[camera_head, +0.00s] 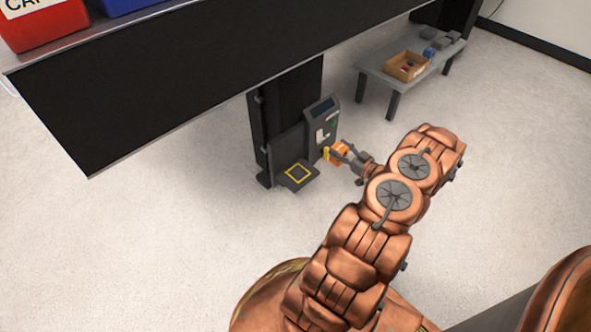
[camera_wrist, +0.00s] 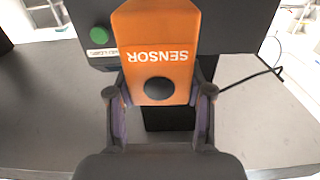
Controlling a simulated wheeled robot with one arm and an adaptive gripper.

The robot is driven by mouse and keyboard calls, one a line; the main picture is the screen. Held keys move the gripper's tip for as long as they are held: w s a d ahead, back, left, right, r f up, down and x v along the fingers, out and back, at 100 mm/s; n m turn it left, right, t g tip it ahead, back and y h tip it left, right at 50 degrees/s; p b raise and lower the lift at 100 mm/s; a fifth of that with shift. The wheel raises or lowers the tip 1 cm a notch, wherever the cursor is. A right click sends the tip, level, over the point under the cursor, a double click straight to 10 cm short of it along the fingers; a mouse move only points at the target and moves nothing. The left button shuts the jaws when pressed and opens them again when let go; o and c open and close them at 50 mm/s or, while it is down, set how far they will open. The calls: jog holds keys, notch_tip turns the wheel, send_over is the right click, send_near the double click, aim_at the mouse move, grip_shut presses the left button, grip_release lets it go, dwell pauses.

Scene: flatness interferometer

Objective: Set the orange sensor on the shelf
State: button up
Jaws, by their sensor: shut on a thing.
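The orange sensor (camera_head: 338,156) is a block with white lettering and a dark round spot, clearly seen in the wrist view (camera_wrist: 157,32). My gripper (camera_head: 346,151) is shut on it; in the wrist view the two fingers (camera_wrist: 158,94) stand on either side of its lower end. A small dark shelf (camera_head: 299,174) with a yellow square outline juts out low on the dark stand, left of the sensor. No object shows on the outline. The sensor is beside the dark instrument housing (camera_head: 318,122); whether they touch cannot be told.
The housing has a screen, and a green button (camera_wrist: 99,35) shows in the wrist view. A grey bench (camera_head: 432,62) holds a cardboard box (camera_head: 407,67).

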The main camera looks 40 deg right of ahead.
jog(key=w+a+b, duration=0.1)
jog(key=w+a, duration=0.2)
jog(key=a, duration=0.1)
jog(key=w+a+f+b, duration=0.1)
jog(key=w+a+b, duration=0.1)
jog(key=w+a, duration=0.1)
jog(key=w+a+b, duration=0.2)
jog(key=w+a, duration=0.1)
jog(key=a, duration=0.1)
jog(key=shift+w+a+f, duration=0.25)
jog(key=shift+a, duration=0.15)
jog(key=shift+f+b, duration=1.35)
jog(key=shift+f, duration=0.45)
jog(key=shift+r, duration=0.1)
jog(key=o, duration=1.3)
